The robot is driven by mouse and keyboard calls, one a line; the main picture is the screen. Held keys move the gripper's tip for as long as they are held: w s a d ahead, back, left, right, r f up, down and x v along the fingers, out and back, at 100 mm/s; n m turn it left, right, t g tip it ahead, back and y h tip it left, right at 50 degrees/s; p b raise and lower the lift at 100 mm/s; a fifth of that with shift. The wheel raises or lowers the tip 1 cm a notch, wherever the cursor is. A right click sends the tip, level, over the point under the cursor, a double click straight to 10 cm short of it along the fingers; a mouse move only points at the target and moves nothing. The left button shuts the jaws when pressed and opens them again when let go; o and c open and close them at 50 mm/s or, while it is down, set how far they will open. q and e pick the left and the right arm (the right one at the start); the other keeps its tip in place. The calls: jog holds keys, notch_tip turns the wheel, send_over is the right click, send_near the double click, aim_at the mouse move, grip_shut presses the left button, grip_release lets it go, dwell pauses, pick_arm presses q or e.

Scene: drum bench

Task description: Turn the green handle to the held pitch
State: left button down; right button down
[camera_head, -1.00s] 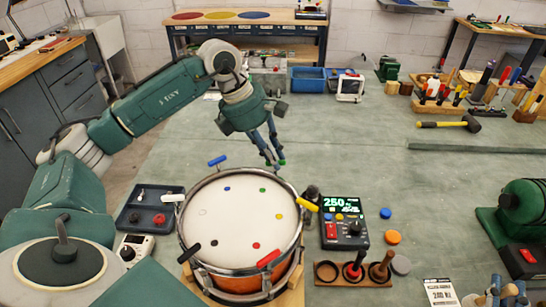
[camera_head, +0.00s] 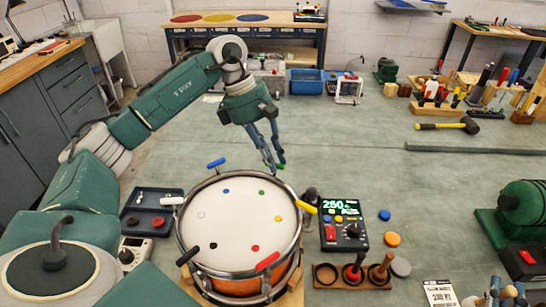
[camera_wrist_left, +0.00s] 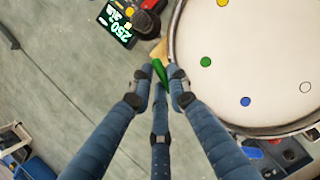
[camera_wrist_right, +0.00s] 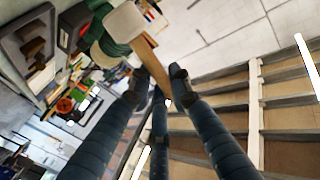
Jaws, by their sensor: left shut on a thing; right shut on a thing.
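The drum (camera_head: 240,285) with a white head stands on the bench, with coloured handles around its rim and matching dots on its skin. The green handle (camera_wrist_left: 160,70) is at the drum's far side, between the fingertips of my left gripper (camera_wrist_left: 158,78). In the head view the left gripper (camera_head: 276,164) comes down onto it from above and hides most of it. My right gripper (camera_wrist_right: 158,90) is shut on a wooden-handled tool (camera_wrist_right: 148,66) with a pale head. The tuner display (camera_head: 338,207) reads 250, with smaller text below.
Blue (camera_head: 216,163), yellow (camera_head: 306,207), red (camera_head: 267,262) and black (camera_head: 188,256) handles stick out around the rim. A wooden holder (camera_head: 330,282) stands right of the drum. A card (camera_head: 440,293) appears to read 200 Hz.

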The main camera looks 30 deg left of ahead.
pick_arm(q)
jog(key=shift+w+r, duration=0.1)
jog(key=shift+r, duration=0.1)
jog(key=c, duration=1.7)
grip_release()
jog(key=shift+o, duration=0.2)
jog(key=shift+f, duration=0.1)
jog(key=v, duration=1.2)
jog(key=shift+a, duration=0.15)
